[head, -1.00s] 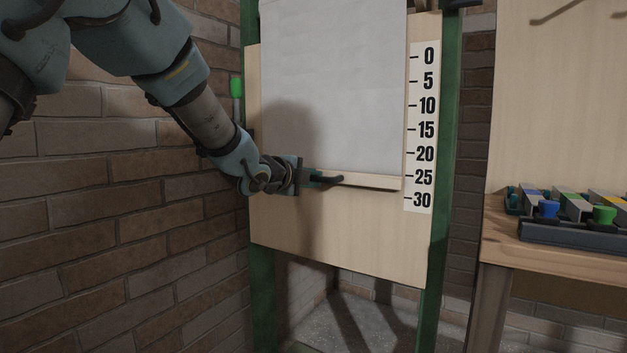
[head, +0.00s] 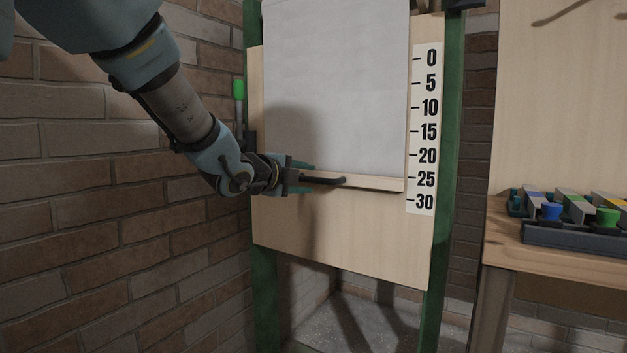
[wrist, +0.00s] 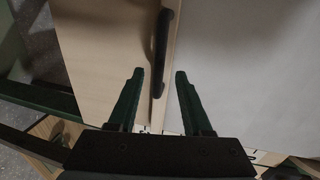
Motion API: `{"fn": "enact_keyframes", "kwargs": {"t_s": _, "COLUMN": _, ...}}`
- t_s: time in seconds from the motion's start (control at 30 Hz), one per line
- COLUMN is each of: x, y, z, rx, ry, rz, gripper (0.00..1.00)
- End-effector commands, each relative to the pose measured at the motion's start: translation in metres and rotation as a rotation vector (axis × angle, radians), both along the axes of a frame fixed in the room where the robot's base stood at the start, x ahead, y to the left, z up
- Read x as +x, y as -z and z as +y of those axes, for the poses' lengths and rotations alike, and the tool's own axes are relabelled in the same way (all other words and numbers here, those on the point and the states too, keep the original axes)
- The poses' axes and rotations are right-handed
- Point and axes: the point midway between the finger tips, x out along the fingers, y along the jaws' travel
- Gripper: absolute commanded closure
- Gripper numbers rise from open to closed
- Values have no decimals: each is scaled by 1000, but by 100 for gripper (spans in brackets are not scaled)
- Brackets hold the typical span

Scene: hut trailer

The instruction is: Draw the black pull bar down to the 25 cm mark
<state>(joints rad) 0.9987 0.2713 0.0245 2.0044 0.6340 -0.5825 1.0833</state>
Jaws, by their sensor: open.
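The black pull bar (head: 324,180) is fixed to a pale wooden batten (head: 385,184) along the bottom edge of the grey-white sheet (head: 340,90). The batten's right end is about level with the 25 mark on the printed scale (head: 423,130), which runs from 0 to 30. My gripper (head: 309,178) is open at the bar's left end, one finger above and one below. In the wrist view the bar (wrist: 161,50) runs between the two spread fingers, with gaps at both fingertips.
A wooden board (head: 340,235) in a green frame (head: 440,200) backs the sheet. A green-topped lever (head: 239,90) stands at the frame's left edge. The brick wall (head: 100,230) is close on the left. A bench (head: 560,253) with a dark tray (head: 575,238) stands right.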

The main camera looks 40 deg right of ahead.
Motion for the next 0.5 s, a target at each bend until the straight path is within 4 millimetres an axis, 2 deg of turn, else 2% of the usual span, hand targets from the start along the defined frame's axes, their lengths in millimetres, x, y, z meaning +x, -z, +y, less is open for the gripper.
{"fn": "enact_keyframes", "kwargs": {"t_s": 0.03, "x": -2, "y": -4, "z": 11, "rx": -1, "ry": -2, "rz": -1, "gripper": 50}}
{"fn": "enact_keyframes", "kwargs": {"t_s": 0.2, "x": -10, "y": -9, "z": 39, "rx": -1, "ry": -2, "rz": -1, "gripper": 50}}
{"fn": "enact_keyframes", "kwargs": {"t_s": 0.33, "x": -13, "y": -12, "z": 52, "rx": 0, "ry": -1, "rz": 0, "gripper": 50}}
{"fn": "enact_keyframes", "kwargs": {"t_s": 0.5, "x": -15, "y": -12, "z": 58, "rx": 0, "ry": 0, "rz": 1, "gripper": 50}}
